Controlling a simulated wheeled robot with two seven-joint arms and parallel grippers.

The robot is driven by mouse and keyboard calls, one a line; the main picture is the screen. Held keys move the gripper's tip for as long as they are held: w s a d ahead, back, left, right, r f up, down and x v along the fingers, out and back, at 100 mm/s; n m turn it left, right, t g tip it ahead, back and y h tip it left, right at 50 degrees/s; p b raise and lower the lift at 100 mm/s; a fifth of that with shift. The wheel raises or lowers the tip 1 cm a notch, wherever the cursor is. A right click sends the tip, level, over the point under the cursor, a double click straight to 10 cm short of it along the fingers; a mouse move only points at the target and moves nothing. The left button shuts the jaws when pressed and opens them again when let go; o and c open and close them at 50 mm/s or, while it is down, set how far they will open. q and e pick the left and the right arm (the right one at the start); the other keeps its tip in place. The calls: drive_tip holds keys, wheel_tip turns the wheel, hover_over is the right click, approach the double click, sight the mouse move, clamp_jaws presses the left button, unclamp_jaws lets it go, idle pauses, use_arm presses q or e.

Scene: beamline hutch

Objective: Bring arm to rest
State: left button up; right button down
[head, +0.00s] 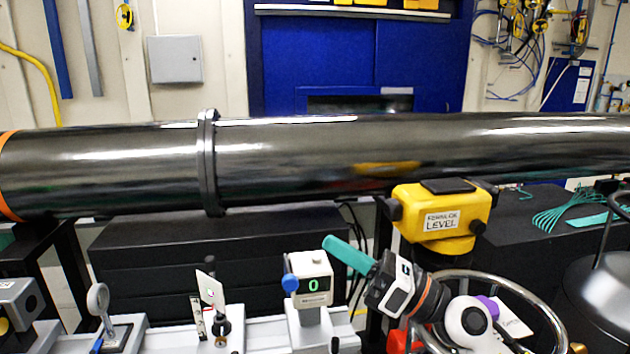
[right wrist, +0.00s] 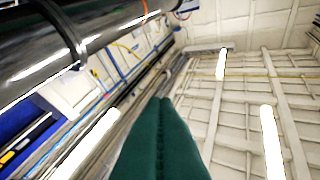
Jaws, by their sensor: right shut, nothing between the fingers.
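My right gripper (head: 330,244) shows in the head view, its arm coming up from the lower right. Its teal fingers are shut together, empty, and point up and left. They are just above and right of a white instrument (head: 311,277) with a green "0" display and a blue knob; I cannot tell the exact gap. In the right wrist view the closed teal fingers (right wrist: 164,104) point toward the ceiling, with nothing between them. My left gripper is not in view.
A large dark pipe (head: 320,155) crosses the whole head view behind my gripper. A yellow level (head: 440,215) stands right of my gripper. A metal hoop (head: 545,300) lies around my forearm's area. Small optics, including a round lens (head: 98,298), stand on the pale rail.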

drive_tip(key=w+d+f+m+t+h, duration=0.1)
drive_tip(key=d+f+m+t+h, duration=0.5)
drive_tip(key=m, duration=0.7)
drive_tip(key=d+f+m+t+h, duration=0.1)
drive_tip(key=d+m+t+h, duration=0.4)
drive_tip(key=m+t+h, duration=0.6)
drive_tip(key=s+d+f+m+g+h, duration=0.3)
drive_tip(key=f+m+g, duration=0.2)
drive_tip(key=f+m, duration=0.25)
drive_tip(key=s+d+f+m+g+h, duration=0.25)
drive_tip(key=d+f+m+g, duration=0.2)
drive_tip(key=f+m, duration=0.35)
drive_tip(key=s+a+f+m+g+y, duration=0.1)
drive_tip(key=s+f+m+g, duration=0.1)
drive_tip(key=s+f+g, duration=0.7)
drive_tip(key=s+a+f+m+g+y, duration=0.15)
drive_tip(key=s+f+g, duration=0.4)
drive_tip(key=s, duration=0.85)
wheel_tip(320, 180, down, 28)
drive_tip(key=s+d+f, duration=0.1)
drive_tip(key=s+f, duration=0.7)
drive_tip(key=s+d+f, duration=0.2)
drive_tip(key=s+f, duration=0.6)
drive_tip(key=shift+s+d+g+h, duration=0.25)
drive_tip(key=shift+s+g+h, duration=0.05)
drive_tip(key=shift+g+h, duration=0.1)
